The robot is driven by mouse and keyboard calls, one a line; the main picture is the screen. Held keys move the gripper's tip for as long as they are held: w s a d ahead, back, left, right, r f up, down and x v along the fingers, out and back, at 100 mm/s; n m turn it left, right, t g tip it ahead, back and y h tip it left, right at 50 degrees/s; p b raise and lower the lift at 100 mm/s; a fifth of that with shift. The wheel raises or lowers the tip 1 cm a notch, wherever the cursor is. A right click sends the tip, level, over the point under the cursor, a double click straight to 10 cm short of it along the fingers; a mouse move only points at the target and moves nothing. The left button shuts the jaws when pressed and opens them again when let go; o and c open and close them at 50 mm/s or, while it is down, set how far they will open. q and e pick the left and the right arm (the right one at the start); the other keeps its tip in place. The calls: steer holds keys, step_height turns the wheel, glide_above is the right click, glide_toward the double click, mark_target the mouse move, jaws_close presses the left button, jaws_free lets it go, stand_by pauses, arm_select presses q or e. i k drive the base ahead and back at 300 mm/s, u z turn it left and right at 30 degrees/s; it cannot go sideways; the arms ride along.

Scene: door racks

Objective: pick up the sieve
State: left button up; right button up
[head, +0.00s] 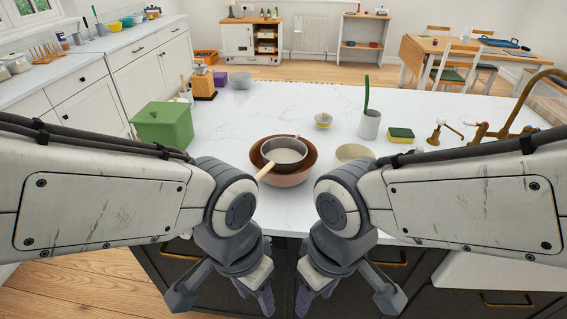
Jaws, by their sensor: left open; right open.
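The sieve (284,152) appears to be the round grey-rimmed vessel with a pale inside and a light wooden handle (264,171). It sits in a brown bowl (312,168) on the white marble counter, its handle pointing toward me and to the left, over the bowl's rim. My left gripper (224,302) is open and empty, low in front of the counter's near edge. My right gripper (348,305) is open and empty beside it, also low. Both are nearer to me than the bowl and apart from the sieve.
A green box (163,125) stands left on the counter. A cream bowl (353,153), partly hidden by my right arm, is right of the brown bowl.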

mark_target(282, 155)
steer(key=z, duration=1.3)
steer(key=k, duration=0.9)
steer(key=u, duration=1.15)
steer(key=i, duration=0.5)
steer(key=z, duration=0.05)
